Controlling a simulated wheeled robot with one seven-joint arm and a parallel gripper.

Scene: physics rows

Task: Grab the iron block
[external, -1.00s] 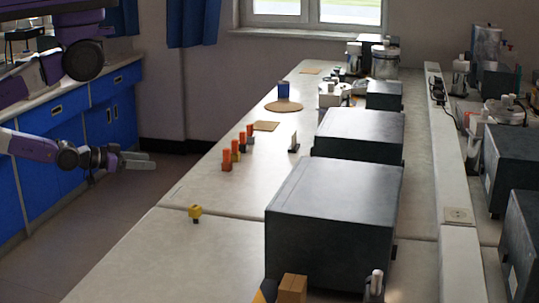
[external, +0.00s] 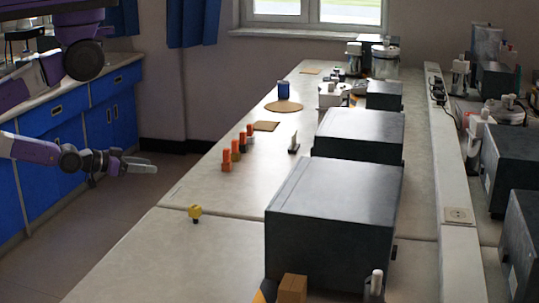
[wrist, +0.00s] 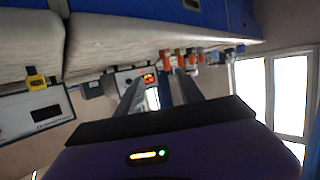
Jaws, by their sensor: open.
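A row of small blocks with orange-red tops (external: 226,160) stands along the left side of the long table. Their lower parts differ in colour, and some are dark or yellowish. I cannot tell which one is iron. In the wrist view the orange blocks (wrist: 190,56) show beyond my fingers, and the picture is turned over. My gripper (external: 150,167) is open and empty, off the table's left edge and apart from the blocks. Its two fingers (wrist: 158,84) also show in the wrist view.
A yellow block (external: 195,211) stands alone near the table's left edge. Large dark boxes (external: 335,215) fill the right side. A white upright piece (external: 294,142), flat brown pads (external: 266,126) and a blue cup (external: 283,88) stand farther back. Floor lies between table and blue cabinets (external: 62,130).

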